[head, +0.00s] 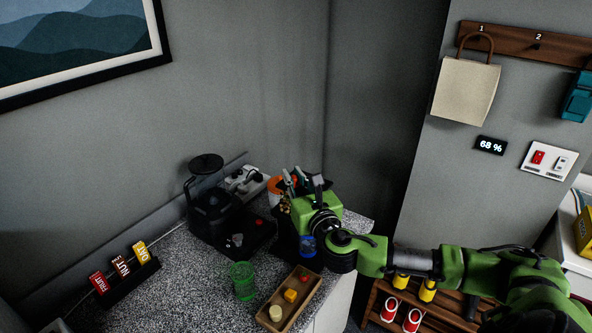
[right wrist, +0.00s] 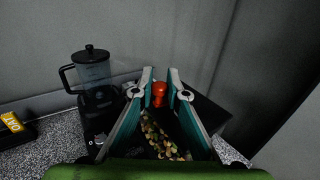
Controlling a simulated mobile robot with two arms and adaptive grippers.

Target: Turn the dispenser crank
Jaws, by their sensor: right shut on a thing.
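The dispenser is a dark unit at the counter's right end. Its mixed contents (right wrist: 160,138) show between my fingers in the right wrist view, and a bit of them (head: 284,207) shows in the head view. The red crank knob (right wrist: 159,96) sits between the fingertips of my right gripper (right wrist: 160,84), which is shut on it. In the head view my right gripper (head: 290,182) reaches over the dispenser from the right and hides much of it and the crank. My left gripper is not in view.
A blue cup (head: 307,246) stands by the dispenser's front. A black blender (head: 209,208) stands left of it, a green cup (head: 242,280) in front. A wooden tray (head: 273,323) with small blocks lies near the counter edge. Walls are close behind and right.

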